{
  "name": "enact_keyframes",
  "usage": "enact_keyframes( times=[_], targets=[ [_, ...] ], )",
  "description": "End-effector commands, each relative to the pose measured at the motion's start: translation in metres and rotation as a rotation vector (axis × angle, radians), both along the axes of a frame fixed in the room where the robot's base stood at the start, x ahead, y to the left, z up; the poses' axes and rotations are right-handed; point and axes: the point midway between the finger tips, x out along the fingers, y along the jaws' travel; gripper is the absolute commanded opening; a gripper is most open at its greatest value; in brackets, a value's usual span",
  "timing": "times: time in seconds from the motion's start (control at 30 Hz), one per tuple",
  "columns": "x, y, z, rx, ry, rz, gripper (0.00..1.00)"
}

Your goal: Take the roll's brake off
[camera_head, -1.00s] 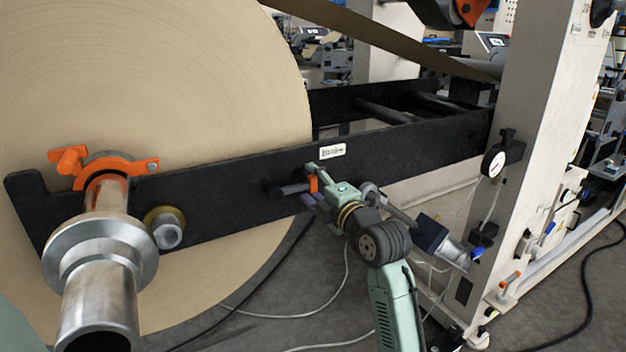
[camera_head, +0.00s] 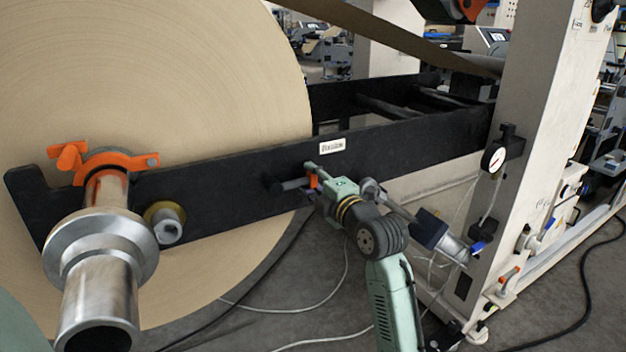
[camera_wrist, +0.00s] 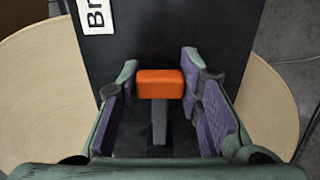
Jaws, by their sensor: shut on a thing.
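The brake lever is a grey stem (camera_wrist: 159,122) with an orange grip (camera_wrist: 160,84), on the side of the black arm beam. In the head view its orange grip (camera_head: 313,182) is a small patch beside a dark stub on the beam. My gripper (camera_head: 316,178) reaches it from the right. In the wrist view the purple-padded fingers of my gripper (camera_wrist: 161,98) stand on either side of the orange grip, shut on it. The big kraft roll (camera_head: 190,70) is behind the beam (camera_head: 410,142), on a metal shaft (camera_head: 100,290).
An orange clamp (camera_head: 110,160) sits over the shaft at left. A pale machine column (camera_head: 535,130) with a gauge (camera_head: 493,159) stands at right. Cables lie on the floor.

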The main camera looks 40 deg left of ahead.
Motion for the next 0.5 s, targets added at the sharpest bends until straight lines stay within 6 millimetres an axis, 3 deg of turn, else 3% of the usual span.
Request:
enact_keyframes(
  times=[0.13,0.5],
  targets=[
    [0.0,0.0,0.0,0.0,0.0,0.0,0.0],
    [0.0,0.0,0.0,-0.001,-0.002,0.0,0.0]
  ],
)
